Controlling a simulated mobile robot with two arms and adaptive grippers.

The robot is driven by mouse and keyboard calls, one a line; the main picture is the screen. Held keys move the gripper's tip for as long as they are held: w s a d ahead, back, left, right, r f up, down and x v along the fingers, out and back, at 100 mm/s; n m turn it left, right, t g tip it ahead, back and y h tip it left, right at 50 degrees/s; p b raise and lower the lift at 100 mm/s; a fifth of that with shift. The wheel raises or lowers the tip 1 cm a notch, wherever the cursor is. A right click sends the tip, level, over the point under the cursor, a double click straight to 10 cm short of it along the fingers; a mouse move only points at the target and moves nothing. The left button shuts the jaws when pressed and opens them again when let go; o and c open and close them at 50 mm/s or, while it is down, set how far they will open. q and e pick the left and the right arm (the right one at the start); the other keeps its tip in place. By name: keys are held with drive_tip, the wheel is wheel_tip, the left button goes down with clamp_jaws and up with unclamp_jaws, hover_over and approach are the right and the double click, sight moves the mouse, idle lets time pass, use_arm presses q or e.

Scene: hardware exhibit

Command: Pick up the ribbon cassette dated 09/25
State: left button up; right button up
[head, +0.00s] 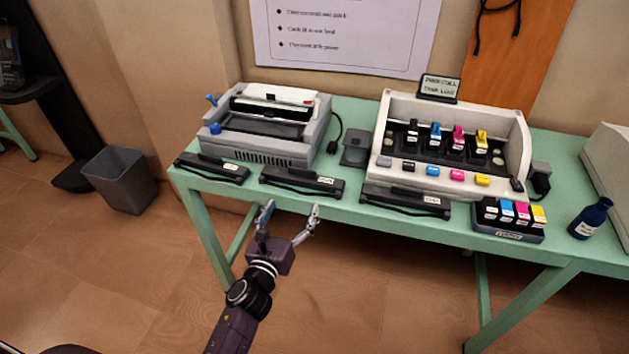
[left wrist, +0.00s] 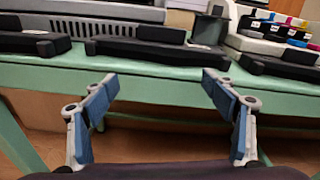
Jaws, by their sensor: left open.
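Three black ribbon cassettes lie along the front edge of the green table (head: 330,208): a left one (head: 212,168), a middle one (head: 302,182) and a right one (head: 405,200). Each has a small white label; the dates are too small to read. In the left wrist view the middle cassette (left wrist: 155,48) is ahead, with the left one (left wrist: 30,42) and right one (left wrist: 280,67) at the sides. My left gripper (head: 291,210) is open and empty, in front of the table edge near the middle cassette; its fingers also show in the left wrist view (left wrist: 160,105). My right gripper is not in view.
A grey printer (head: 262,125) stands behind the left and middle cassettes. A white open printer (head: 450,150) with ink cartridges stands to the right. A cartridge tray (head: 508,232) and a blue bottle (head: 591,218) are at the right. A bin (head: 120,180) stands on the floor.

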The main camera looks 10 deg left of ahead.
sight(301, 173)
use_arm(q)
drive_tip(key=r, duration=0.1)
drive_tip(key=r+m, duration=0.1)
drive_tip(key=r, duration=0.2)
drive_tip(key=shift+w+d+m+t, duration=0.15)
drive_tip(key=shift+w+m+t, duration=0.15)
drive_tip(key=shift+m+t, duration=0.1)
drive_tip(key=shift+w+r, duration=0.1)
drive_tip(key=shift+w, duration=0.2)
drive_tip(key=w+p, duration=0.1)
drive_tip(key=w, duration=0.5)
drive_tip(key=shift+r, duration=0.15)
drive_tip(key=shift+w, duration=0.6)
drive_tip(key=shift+c, duration=0.2)
drive_tip(key=c, duration=1.3)
